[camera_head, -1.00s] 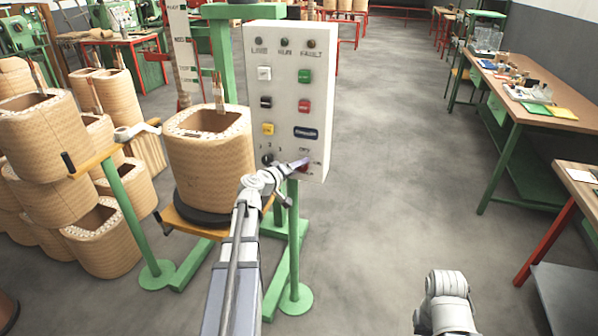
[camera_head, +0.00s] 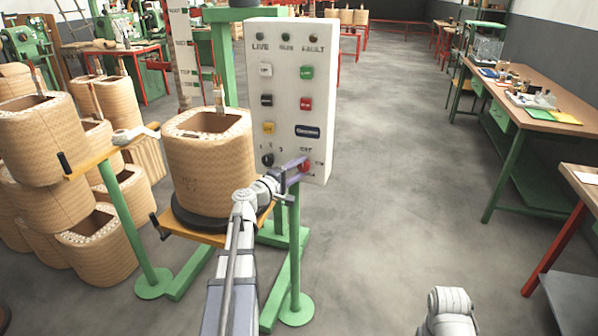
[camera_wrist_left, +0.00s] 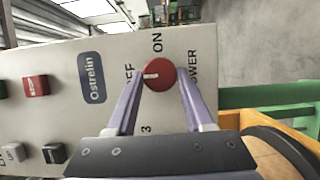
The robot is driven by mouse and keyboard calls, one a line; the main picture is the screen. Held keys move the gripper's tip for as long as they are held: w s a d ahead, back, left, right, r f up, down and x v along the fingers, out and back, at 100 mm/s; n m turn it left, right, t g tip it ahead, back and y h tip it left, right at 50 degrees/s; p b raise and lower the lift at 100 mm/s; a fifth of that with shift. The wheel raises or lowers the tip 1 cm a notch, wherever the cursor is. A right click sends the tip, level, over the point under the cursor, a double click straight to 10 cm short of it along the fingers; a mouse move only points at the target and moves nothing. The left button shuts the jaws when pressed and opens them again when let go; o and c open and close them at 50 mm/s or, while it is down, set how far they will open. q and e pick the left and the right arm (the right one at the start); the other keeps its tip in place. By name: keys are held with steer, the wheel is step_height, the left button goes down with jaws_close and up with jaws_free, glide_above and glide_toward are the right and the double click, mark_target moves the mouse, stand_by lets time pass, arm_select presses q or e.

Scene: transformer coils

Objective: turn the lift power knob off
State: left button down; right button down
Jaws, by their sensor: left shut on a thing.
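The red power knob (camera_head: 304,166) is at the lower right of the white control panel (camera_head: 317,60). In the left wrist view the knob (camera_wrist_left: 160,72) lies between the two purple fingers of my left gripper (camera_wrist_left: 158,82), which is shut on it. The white mark on the knob points left in that view, toward the partly hidden OFF label (camera_wrist_left: 129,74). The ON label (camera_wrist_left: 157,42) is above the knob there. In the head view my left gripper (camera_head: 298,168) reaches the panel from below. My right gripper is out of view; only part of that arm shows.
A wound coil (camera_head: 210,155) stands on the lift's yellow platform left of my arm. A black selector knob (camera_head: 267,160) and several buttons are nearby on the panel. Stacked coils (camera_head: 40,120) fill the left. Floor right of the panel is clear.

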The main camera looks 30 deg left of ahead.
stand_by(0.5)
arm_select(q)
steer(key=shift+c, duration=1.6)
jaws_free()
steer(key=s+a, duration=0.1)
steer(key=s, duration=0.6)
steer(key=shift+s+a, duration=0.15)
steer(key=shift+s, duration=0.25)
steer(key=shift+f, duration=0.1)
